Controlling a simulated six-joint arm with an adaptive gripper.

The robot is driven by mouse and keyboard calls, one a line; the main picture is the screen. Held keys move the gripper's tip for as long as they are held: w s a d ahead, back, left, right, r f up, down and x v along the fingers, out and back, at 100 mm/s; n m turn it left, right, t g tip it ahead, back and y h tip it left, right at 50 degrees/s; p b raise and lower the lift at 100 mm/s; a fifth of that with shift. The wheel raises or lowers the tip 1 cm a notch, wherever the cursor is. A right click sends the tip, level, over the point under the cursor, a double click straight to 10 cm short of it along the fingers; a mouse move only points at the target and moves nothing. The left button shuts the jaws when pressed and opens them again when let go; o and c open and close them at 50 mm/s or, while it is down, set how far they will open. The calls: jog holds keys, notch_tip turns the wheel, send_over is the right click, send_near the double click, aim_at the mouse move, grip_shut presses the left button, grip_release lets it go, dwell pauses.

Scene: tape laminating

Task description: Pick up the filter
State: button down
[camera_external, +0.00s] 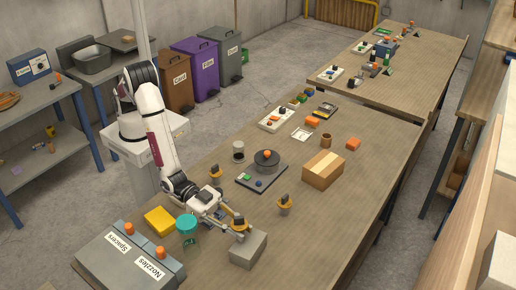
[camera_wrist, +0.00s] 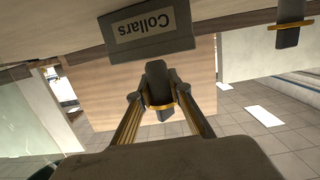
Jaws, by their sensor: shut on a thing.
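My gripper (camera_wrist: 158,92) is shut on a dark piece with an orange-yellow band (camera_wrist: 157,73), with one finger on each side of it. In the external view my gripper (camera_external: 232,222) is low over the near end of the table, and the dark piece (camera_external: 240,223) is at its tips, beside and over a grey box (camera_external: 249,252). I cannot tell whether the piece touches the box or table. Two similar dark pieces with yellowish bases stand apart, one behind my gripper (camera_external: 216,172) and one to its right (camera_external: 285,204). No label shows which piece is the filter.
A box labelled Collars (camera_wrist: 150,35) is close in the wrist view. A teal cup (camera_external: 187,226), a yellow block (camera_external: 160,220) and the Spacers and Nozzles bins (camera_external: 120,262) are to the left. A cardboard box (camera_external: 323,170) stands right. Table between the box and Collars-side gripper is fairly clear.

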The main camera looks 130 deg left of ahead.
aim_at(242, 222)
jog(key=shift+r, duration=4.75)
jog(key=shift+w, duration=0.1)
jog(key=shift+w+r, duration=0.1)
jog(key=shift+w, duration=1.3)
jog(key=shift+f, duration=3.1)
jog(key=shift+f, duration=0.1)
jog(key=shift+f, duration=1.8)
jog(key=shift+f, duration=0.1)
